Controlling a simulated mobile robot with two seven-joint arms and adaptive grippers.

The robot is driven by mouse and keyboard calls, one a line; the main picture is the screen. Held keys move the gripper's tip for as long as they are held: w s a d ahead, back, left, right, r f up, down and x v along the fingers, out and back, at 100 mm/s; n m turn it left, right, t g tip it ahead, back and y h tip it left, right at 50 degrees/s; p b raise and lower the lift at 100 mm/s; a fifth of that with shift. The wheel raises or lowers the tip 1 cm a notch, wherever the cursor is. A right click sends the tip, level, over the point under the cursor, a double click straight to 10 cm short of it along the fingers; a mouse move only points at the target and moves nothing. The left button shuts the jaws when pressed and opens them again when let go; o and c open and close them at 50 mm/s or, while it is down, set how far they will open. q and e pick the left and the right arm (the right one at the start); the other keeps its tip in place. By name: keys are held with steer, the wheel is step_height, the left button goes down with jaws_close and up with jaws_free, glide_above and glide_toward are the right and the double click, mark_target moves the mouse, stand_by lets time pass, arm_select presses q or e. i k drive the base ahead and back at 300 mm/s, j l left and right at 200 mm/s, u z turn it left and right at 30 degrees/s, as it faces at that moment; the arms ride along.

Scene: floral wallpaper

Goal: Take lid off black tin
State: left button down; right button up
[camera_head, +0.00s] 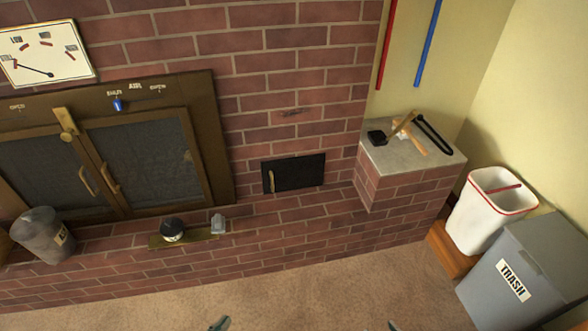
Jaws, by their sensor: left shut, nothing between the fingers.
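A small round black tin (172,229) with a pale patch on its side sits on a narrow brass tray (203,239) on the brick hearth. I cannot clearly make out the seam of its lid. Only the tip of my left gripper (220,323) shows, at the bottom edge; it is shut and empty, far below and apart from the tin. A sliver of my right gripper (392,326) shows at the bottom edge, too little to tell its state.
A small glass jar (218,224) stands right of the tin, and a grey bucket (43,235) to its left. The brick ledge (410,157) holds tools and a black block (376,137). A white bin (488,212) and a grey trash can (525,275) stand right. The carpet (330,290) is clear.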

mark_target(172, 226)
steer(key=u, duration=1.2)
